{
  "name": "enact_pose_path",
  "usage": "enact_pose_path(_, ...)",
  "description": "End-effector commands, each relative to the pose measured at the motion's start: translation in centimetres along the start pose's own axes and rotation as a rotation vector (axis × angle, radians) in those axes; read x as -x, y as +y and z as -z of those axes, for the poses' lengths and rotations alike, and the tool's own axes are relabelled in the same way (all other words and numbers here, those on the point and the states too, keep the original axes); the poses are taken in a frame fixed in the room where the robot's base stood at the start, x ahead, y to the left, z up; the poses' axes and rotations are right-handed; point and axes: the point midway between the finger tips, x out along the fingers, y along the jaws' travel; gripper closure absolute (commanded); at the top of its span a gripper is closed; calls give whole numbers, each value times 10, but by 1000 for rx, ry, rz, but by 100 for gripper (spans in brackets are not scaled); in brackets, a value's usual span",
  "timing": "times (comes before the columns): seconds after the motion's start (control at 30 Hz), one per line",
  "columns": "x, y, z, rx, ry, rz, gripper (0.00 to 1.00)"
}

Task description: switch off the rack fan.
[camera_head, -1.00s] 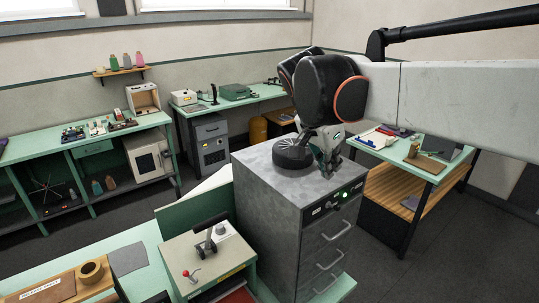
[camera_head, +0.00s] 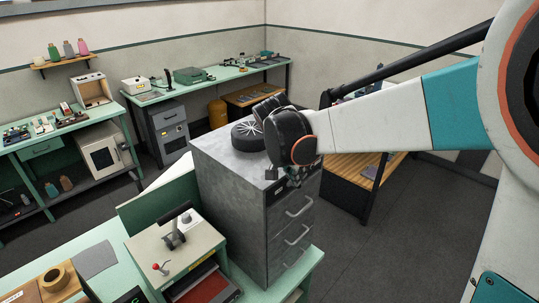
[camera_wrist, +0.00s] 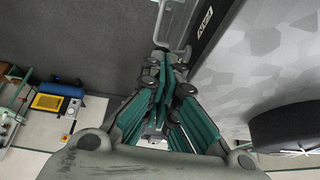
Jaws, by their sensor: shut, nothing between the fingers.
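The rack is a grey cabinet (camera_head: 232,200) with a black round fan (camera_head: 248,136) on its top, marked by a pale star-shaped centre. The fan also shows at the right edge of the wrist view (camera_wrist: 290,126). A dark panel strip (camera_head: 278,190) with a pale label runs along the cabinet's upper front edge; the label also shows in the wrist view (camera_wrist: 205,17). My gripper (camera_head: 290,179) is in front of this strip and covers its right part, so the switch and any lamp there are hidden. In the wrist view my gripper (camera_wrist: 161,62) is shut and empty.
Drawer handles (camera_head: 299,207) stick out from the cabinet front below my gripper. A bench unit with a lever and red knob (camera_head: 157,267) stands to the left. A wooden-topped table (camera_head: 362,166) stands behind right. The floor (camera_head: 400,240) to the right is clear.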

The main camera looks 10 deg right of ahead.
Motion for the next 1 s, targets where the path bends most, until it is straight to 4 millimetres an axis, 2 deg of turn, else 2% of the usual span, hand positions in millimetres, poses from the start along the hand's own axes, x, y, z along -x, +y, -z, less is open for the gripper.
enact_pose_path(0.47,-4,1,0,-1,0,2,100)
enact_pose_path(1.0,-7,7,-2,-40,0,81,100)
